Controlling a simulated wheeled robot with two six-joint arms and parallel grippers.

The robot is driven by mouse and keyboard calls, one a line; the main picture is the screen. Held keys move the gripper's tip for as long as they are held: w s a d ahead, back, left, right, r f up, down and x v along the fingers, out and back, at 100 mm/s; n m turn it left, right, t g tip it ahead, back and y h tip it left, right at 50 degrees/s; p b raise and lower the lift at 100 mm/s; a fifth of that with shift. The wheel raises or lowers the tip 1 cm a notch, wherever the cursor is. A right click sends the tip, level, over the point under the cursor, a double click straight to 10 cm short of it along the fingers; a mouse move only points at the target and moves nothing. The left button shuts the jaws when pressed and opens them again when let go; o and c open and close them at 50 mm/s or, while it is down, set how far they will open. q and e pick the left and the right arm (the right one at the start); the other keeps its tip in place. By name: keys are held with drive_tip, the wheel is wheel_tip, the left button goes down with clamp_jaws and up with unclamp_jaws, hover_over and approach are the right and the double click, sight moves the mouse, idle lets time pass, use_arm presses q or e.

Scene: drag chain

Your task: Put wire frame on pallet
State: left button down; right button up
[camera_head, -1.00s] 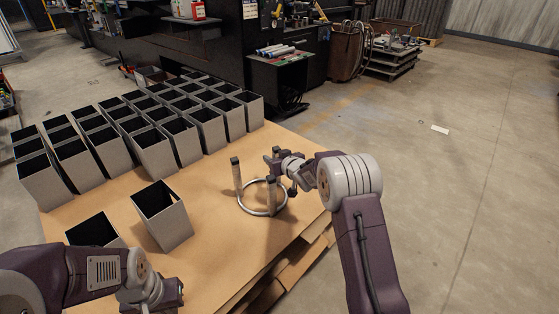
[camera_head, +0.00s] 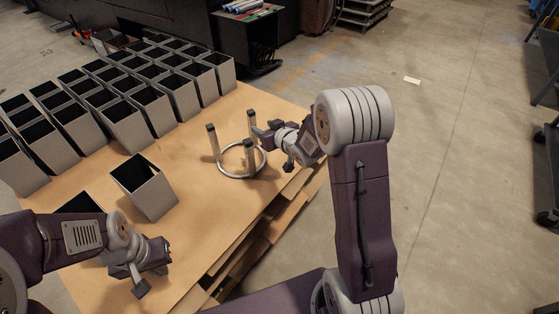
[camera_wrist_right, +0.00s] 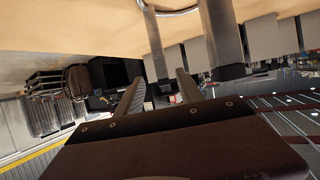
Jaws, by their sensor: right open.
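The wire frame is a metal ring (camera_head: 241,173) with upright posts with dark tops (camera_head: 213,143), standing on the brown pallet top (camera_head: 205,200) near its right edge. My right gripper (camera_head: 270,148) is open beside the frame's right side. In the right wrist view, one post (camera_wrist_right: 153,38) shows between the open fingers (camera_wrist_right: 160,92), and another post (camera_wrist_right: 222,35) stands to the right of them. Whether the fingers touch the post cannot be told. My left gripper (camera_head: 150,272) hangs low at the left, near the front edge, apart from the frame; its jaw state is unclear.
Rows of open grey rectangular boxes (camera_head: 125,122) fill the back left of the top. A single grey box (camera_head: 145,185) stands left of the frame, with another partly behind my left arm. A dark cart (camera_head: 248,35) stands behind. Bare floor (camera_head: 460,130) lies right.

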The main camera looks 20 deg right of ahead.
drive_tip(key=s+f+m+g+h, duration=0.1)
drive_tip(key=s+f+g, duration=0.25)
drive_tip(key=s, duration=0.65)
drive_tip(key=s+a+f+m+g+h, duration=0.15)
drive_tip(key=s+g, duration=0.35)
drive_tip(key=s, duration=0.6)
drive_tip(key=s+f+g, duration=0.3)
drive_tip(key=s+g, duration=0.1)
drive_tip(key=s, duration=0.6)
use_arm(q)
wheel_tip(320, 180, up, 38)
drive_tip(key=p, duration=3.7)
drive_tip(key=shift+p, duration=0.35)
use_arm(e)
wheel_tip(320, 180, up, 38)
drive_tip(key=shift+d, duration=0.2)
use_arm(q)
drive_tip(key=shift+f, duration=0.1)
use_arm(e)
drive_tip(key=shift+f+t, duration=0.1)
drive_tip(key=shift+t, duration=0.15)
